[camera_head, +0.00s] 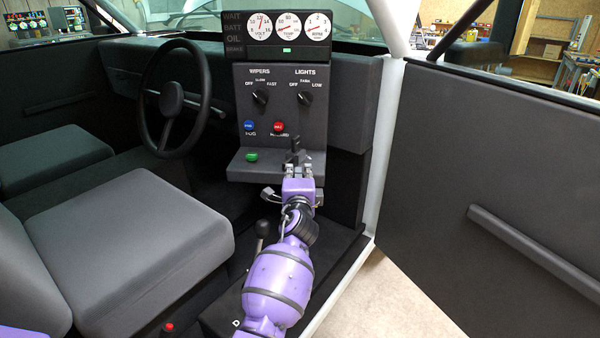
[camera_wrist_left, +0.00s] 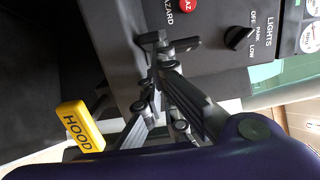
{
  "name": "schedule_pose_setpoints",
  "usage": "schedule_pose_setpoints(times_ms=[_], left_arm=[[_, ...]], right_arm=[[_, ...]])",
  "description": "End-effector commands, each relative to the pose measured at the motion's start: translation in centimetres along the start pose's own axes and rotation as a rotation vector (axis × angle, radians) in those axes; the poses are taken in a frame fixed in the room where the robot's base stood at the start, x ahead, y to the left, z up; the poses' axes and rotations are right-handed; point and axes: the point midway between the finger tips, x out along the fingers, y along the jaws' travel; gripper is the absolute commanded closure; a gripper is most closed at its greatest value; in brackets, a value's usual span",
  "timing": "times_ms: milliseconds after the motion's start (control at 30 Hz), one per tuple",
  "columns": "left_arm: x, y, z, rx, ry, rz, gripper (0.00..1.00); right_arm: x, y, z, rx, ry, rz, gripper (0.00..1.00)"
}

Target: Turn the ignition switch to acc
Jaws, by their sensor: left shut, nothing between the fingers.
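In the left wrist view the closed fingertips (camera_wrist_left: 167,53) are close beside the dark lever-like knob (camera_wrist_left: 148,39). I cannot tell whether they touch it. The gripper hides part of the shelf around the switch. My right gripper is not in view.
Above are the wiper knob (camera_head: 260,97), lights knob (camera_head: 306,98), blue fog button (camera_head: 249,126) and red hazard button (camera_head: 278,126). A green button (camera_head: 251,156) sits left on the shelf. A gear lever (camera_head: 262,229) stands below. A yellow HOOD handle (camera_wrist_left: 80,124) shows in the wrist view.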

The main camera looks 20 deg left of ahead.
Motion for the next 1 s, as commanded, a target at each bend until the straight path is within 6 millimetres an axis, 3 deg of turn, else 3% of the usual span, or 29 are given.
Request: schedule_pose_setpoints(times_ms=[1000], left_arm=[[0.01,-0.01,1.00,-0.001,0.000,0.000,1.00]], right_arm=[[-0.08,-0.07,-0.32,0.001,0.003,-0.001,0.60]])
